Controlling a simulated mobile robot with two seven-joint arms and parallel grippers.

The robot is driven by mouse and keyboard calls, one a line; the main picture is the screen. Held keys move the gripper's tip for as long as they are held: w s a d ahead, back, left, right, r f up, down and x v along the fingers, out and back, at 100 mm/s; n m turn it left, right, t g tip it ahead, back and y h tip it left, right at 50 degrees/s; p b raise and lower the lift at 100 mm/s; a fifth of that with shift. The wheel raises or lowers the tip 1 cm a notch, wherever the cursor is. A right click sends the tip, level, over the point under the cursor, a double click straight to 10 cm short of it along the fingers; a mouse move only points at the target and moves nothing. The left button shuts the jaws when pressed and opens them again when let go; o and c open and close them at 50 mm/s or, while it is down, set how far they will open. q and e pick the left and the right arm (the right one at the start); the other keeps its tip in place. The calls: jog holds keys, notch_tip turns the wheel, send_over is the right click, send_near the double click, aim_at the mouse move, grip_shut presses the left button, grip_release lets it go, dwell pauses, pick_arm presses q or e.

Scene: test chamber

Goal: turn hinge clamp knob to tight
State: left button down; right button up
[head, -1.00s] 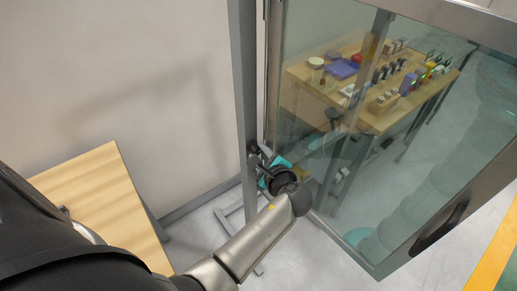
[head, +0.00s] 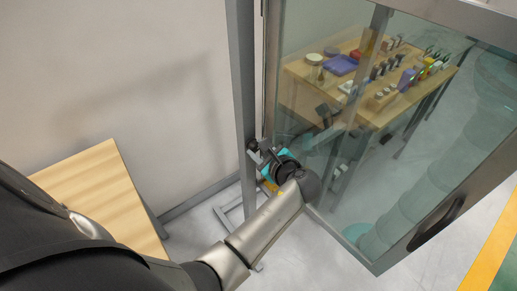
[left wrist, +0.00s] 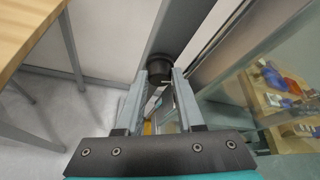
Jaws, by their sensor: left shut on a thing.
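The hinge clamp knob (left wrist: 158,66) is a dark round knob on the grey upright post in the left wrist view. It sits between the tips of my left gripper (left wrist: 158,77), whose two grey fingers reach up to it, one on each side. In the head view the knob (head: 252,145) is a small dark spot on the post beside the glass door's hinge edge. My left gripper (head: 258,155), with teal parts, is shut on it there. My own wrist hides part of the gripper. No marking of the knob's setting can be read. My right gripper is not in view.
A glass door (head: 330,170) with a grey frame and dark handle (head: 437,222) stands right of the post (head: 243,90). Behind the glass is a wooden table with several small items. A wooden tabletop (head: 98,190) is at lower left. A plain wall is behind.

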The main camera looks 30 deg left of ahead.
pick_arm(q)
jog(key=c, duration=0.5)
grip_release()
jog(key=shift+r, duration=0.15)
